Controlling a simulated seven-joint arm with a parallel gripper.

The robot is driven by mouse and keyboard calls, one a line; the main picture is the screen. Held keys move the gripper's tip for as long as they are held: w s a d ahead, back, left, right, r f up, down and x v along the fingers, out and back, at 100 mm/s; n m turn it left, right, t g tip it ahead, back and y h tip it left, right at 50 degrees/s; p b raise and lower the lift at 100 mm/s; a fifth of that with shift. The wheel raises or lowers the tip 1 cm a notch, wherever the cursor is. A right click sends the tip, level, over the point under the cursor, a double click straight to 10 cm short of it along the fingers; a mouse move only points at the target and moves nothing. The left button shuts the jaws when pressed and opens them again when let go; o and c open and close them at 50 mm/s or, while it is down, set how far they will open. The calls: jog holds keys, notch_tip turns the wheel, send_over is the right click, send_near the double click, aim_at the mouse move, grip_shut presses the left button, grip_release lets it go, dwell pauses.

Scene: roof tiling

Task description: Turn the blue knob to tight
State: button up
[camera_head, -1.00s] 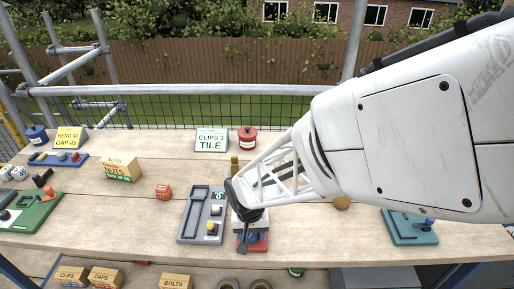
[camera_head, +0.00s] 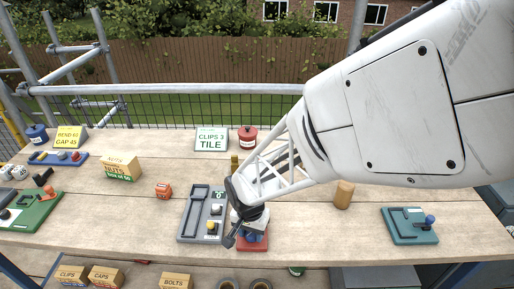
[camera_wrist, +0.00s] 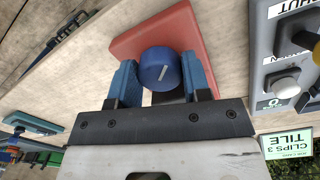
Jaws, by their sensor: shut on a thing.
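The blue knob (camera_wrist: 161,68) is round, with a white line on its top, and stands on a red base (camera_wrist: 190,28). In the wrist view the line slants from lower left to upper right. My gripper (camera_wrist: 160,80) has its blue fingers on either side of the knob and is shut on it. In the head view my gripper (camera_head: 246,232) is low over the red base (camera_head: 258,245) near the table's front edge, and mostly hides the knob. I cannot see any tight marking on the base.
A grey panel (camera_head: 188,222) with small knobs stands close to the left of the red base. A wooden cylinder (camera_head: 343,195) and a teal fixture (camera_head: 405,238) with a blue-topped part are to the right. A red pot (camera_head: 247,138) and a "CLIPS 3 TILE" sign (camera_head: 211,139) stand behind.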

dwell(0.3)
jog(key=o, duration=0.9)
jog(key=shift+o, duration=0.2)
jog(key=shift+r, duration=0.15)
jog(key=shift+a+r, duration=0.15)
jog(key=shift+r, duration=3.6)
jog(key=shift+c, duration=1.4)
